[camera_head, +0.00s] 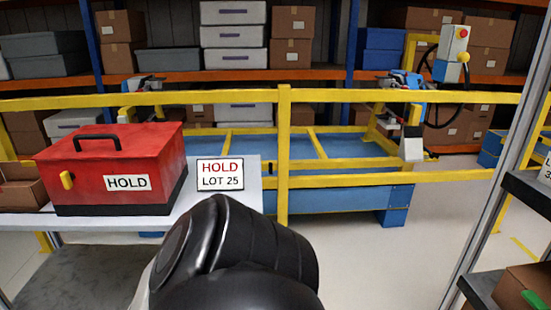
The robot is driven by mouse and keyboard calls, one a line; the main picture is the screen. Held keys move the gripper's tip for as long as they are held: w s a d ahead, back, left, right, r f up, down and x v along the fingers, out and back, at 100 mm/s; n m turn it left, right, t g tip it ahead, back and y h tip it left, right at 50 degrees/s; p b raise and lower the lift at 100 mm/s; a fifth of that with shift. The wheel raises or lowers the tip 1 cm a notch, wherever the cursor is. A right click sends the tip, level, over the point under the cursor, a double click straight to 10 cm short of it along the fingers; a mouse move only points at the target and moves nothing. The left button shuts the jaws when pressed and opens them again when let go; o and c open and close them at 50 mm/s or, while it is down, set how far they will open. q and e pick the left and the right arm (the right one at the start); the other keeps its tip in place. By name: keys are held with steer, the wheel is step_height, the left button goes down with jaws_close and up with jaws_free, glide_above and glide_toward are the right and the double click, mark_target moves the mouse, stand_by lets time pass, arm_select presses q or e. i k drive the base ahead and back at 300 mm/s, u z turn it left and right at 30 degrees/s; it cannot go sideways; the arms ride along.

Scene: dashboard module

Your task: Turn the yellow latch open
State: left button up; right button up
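The tab stands roughly upright with a slight tilt. The red box has a black handle on top, a black base and a white HOLD label (127,183) on its front. It sits shut on a pale table (215,205) at the left. A black rounded link of one of my arms fills the bottom middle, to the right of the box and apart from it in the picture. Neither gripper shows.
A white HOLD LOT 25 sign (220,174) stands right of the red box. An open brown carton (22,190) sits at its left. A yellow rail (284,150) runs behind the table. A dark shelf rack (530,190) stands at the right. Floor between is clear.

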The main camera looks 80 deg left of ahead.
mark_target(67, 178)
steer(key=i, duration=0.3)
steer(key=u, duration=5.35)
steer(key=i, duration=2.6)
steer(key=z, duration=0.65)
